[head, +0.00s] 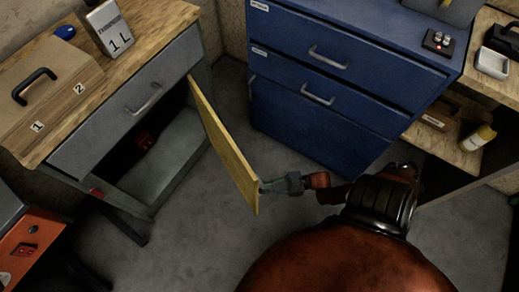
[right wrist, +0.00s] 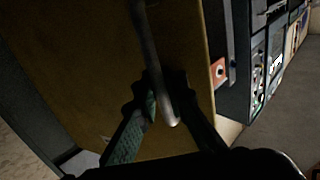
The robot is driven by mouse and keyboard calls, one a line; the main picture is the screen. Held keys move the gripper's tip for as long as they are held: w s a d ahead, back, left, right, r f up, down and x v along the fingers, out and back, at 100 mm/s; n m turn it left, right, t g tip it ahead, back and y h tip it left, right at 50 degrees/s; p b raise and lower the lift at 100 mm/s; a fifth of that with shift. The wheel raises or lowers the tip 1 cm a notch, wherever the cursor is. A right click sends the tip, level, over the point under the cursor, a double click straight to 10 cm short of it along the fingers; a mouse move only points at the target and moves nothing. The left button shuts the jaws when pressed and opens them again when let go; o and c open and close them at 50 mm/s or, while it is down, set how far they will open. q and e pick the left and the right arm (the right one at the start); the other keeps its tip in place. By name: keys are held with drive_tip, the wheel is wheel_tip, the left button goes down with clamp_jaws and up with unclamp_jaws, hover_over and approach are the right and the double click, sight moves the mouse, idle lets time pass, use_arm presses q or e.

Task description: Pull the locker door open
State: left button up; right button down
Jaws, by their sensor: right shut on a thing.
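The locker door (head: 225,148) is a yellow panel, swung out from the grey cabinet (head: 115,150) under the wooden worktop. The dark inside of the locker and its floor show behind it. My right gripper (head: 268,186) is at the door's free edge in the head view. In the right wrist view the door (right wrist: 95,75) fills the left and middle, and a grey bar handle (right wrist: 150,60) runs down its face. There my right gripper (right wrist: 164,110) has its fingers around the handle's lower part, shut on it. My left gripper is not in view.
A blue drawer cabinet (head: 310,120) stands right of the door, with bare grey floor between. A toolbox (head: 45,90) and a sign (head: 110,28) sit on the worktop. A shelf with a yellow bottle (head: 478,138) is at right. An orange-red unit (head: 30,240) stands at lower left.

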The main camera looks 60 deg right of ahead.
drive_tip(key=shift+s, duration=0.15)
drive_tip(key=c, duration=2)
unclamp_jaws()
drive_tip(key=v, duration=1.2)
drive_tip(key=shift+a, duration=0.1)
